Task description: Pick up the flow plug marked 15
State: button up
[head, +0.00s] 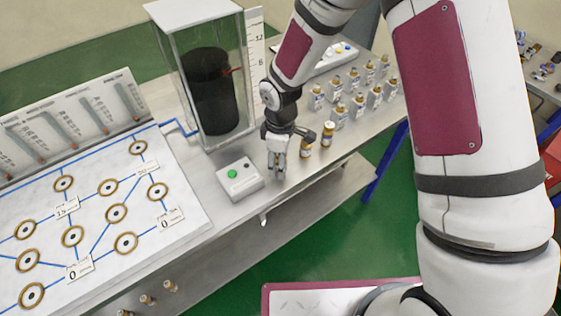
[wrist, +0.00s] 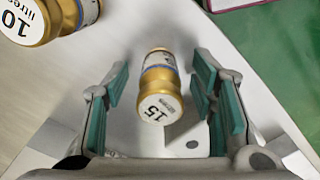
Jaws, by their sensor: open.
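The flow plug marked 15 (wrist: 160,88) is a gold-brown plug with a white round label, and it shows in the wrist view between the two teal finger pads. My gripper (head: 277,168) is open, with a gap visible on both sides of the plug. In the head view my gripper hangs low over the bench beside two gold-brown plugs. I cannot tell there which of the two is marked 15. A larger-looking plug marked 10 (wrist: 50,18) is at the upper left of the wrist view, outside the fingers.
A control box (head: 238,179) with a green button sits left of my gripper. A glass tank (head: 213,95) with a dark cylinder stands behind it. Several labelled plugs (head: 340,115) stand in rows to the right. A board (head: 95,200) with ringed holes lies left. The bench's front edge is close.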

jog(key=shift+f, duration=0.35)
jog(key=shift+c, duration=0.2)
grip_shut()
jog(key=shift+r, duration=0.1)
